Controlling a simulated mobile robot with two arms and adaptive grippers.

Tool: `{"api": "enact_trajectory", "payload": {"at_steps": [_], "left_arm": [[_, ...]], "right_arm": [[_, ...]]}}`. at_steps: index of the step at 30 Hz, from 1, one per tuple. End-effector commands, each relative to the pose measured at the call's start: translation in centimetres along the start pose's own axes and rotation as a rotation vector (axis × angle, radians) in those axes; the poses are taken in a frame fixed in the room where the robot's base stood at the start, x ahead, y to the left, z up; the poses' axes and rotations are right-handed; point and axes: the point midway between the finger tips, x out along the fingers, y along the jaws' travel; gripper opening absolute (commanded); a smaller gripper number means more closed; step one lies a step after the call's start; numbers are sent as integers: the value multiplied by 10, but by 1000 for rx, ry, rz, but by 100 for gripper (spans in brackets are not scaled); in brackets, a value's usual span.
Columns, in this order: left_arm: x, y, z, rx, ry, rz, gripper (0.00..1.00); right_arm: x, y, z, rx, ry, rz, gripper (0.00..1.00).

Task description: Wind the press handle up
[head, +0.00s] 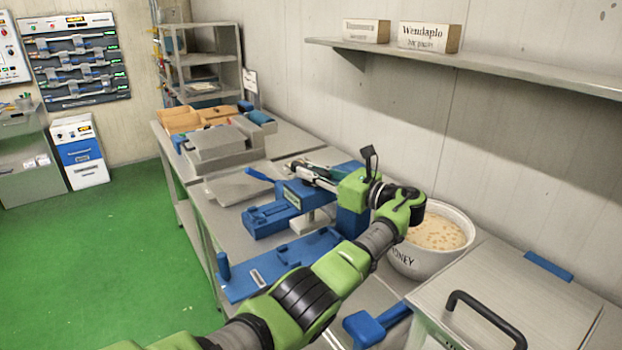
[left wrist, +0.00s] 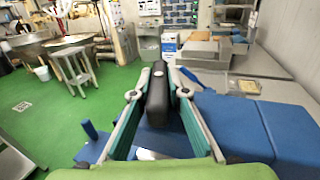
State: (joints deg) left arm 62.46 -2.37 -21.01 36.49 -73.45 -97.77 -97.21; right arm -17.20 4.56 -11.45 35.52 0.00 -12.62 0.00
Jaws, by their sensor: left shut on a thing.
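The press (head: 268,217) is a blue block-shaped machine with a label, standing on the grey bench in the head view. Its blue housing fills the right side of the left wrist view (left wrist: 250,125). The press handle (left wrist: 157,100) shows there as a black rounded grip between the fingers. My left gripper (head: 296,167) reaches over the top of the press; in the left wrist view (left wrist: 159,76) its fingers are closed on the black grip. In the head view the arm and gripper hide most of the handle. My right gripper is not in view.
A white kettle (head: 418,262) of pale nougat stands right of the press. A blue plate (head: 285,265) with an upright post lies in front. A lidded metal box (head: 520,300) with a black handle is at lower right. A wall shelf (head: 480,70) runs above.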

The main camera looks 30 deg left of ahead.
Motion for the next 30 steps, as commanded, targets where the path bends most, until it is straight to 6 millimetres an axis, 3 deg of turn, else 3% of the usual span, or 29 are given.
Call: {"api": "enact_trajectory", "payload": {"at_steps": [16,17,18,30], "left_arm": [[1,1,-2,2,4,15,0],[1,1,-2,2,4,15,20],[1,1,-2,2,4,15,31],[0,0,3,-1,2,13,32]], "right_arm": [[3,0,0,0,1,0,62],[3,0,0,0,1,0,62],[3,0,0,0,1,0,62],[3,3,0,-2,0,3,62]]}}
